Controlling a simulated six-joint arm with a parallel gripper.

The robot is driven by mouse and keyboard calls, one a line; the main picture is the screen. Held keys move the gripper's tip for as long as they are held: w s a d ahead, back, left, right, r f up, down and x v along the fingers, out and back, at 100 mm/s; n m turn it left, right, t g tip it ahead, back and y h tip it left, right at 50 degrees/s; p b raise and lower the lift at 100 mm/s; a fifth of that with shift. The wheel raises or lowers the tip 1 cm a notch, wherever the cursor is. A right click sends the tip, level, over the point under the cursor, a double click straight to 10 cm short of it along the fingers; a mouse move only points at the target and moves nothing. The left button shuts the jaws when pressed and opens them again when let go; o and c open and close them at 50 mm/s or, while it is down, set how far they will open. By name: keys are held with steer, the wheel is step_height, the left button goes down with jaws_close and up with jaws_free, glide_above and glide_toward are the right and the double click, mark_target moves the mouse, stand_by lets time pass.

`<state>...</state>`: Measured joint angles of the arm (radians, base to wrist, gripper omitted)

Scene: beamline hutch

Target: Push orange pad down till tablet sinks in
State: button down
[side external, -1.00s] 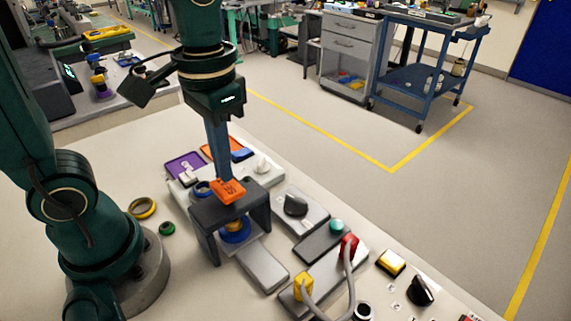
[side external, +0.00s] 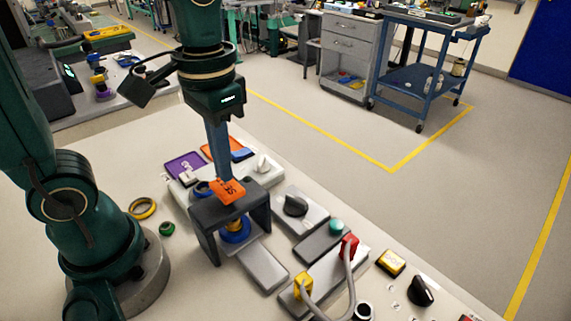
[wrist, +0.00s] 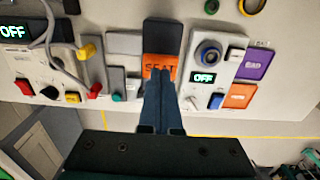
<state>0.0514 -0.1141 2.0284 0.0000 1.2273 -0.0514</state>
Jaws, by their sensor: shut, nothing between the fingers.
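The orange pad (side external: 230,192), marked SEAT in the wrist view (wrist: 159,67), sits on top of a dark grey bridge-shaped frame (side external: 262,206). My gripper (side external: 221,178) is shut and empty, pointing down with its tips at the pad's far edge in the side view. In the wrist view the closed blue fingers (wrist: 158,82) overlap the pad's lower edge; contact or a small gap cannot be told. Under the frame stands a blue ring (side external: 236,237) with a brass-coloured part (side external: 235,225) above it. I cannot make out a tablet there.
A grey plate (side external: 263,268) lies in front of the frame. To its right are a black knob (side external: 296,205), a teal button (side external: 336,226) and red (side external: 348,246) and yellow (side external: 303,285) plugs with a grey cable. A purple card (side external: 185,166) lies behind. Loose rings lie left.

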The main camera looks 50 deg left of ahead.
mark_target(227, 185)
steer(key=shift+f, duration=1.25)
stand_by(0.7)
steer(key=shift+r, duration=3.5)
